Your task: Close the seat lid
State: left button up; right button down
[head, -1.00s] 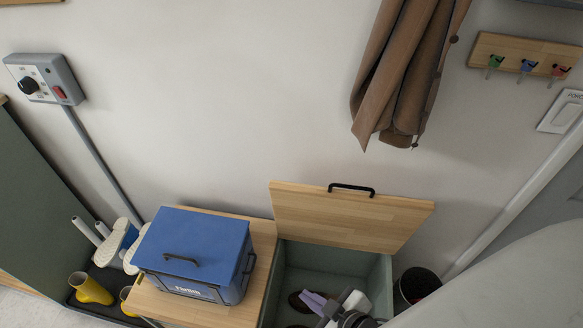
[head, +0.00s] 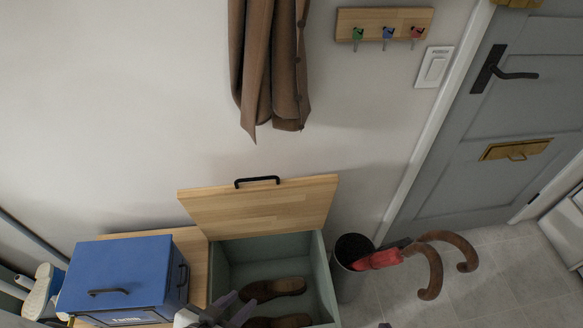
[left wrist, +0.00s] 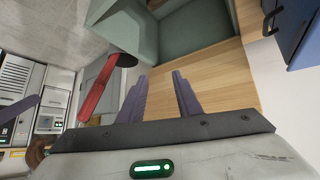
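The seat lid (head: 262,208) is a pale wood panel with a black handle (head: 257,181). It stands raised at the back of the green seat box (head: 325,275), near the wall, and the box is open. My left gripper (head: 235,305) is at the front left of the box opening in the head view, partly cut off by the lower edge. Its purple fingers are apart and empty in the left wrist view (left wrist: 162,88).
Brown shoes (head: 275,288) lie inside the box. A blue box (head: 120,275) sits on the bench to the left. A dark bin (head: 347,285) with red and brown-handled umbrellas stands close on the right. A brown coat (head: 268,65) hangs above the lid.

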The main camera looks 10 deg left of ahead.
aim_at(238, 210)
jog(key=z, duration=0.3)
jog(key=k, duration=1.1)
jog(key=u, duration=1.4)
jog(key=i, duration=1.05)
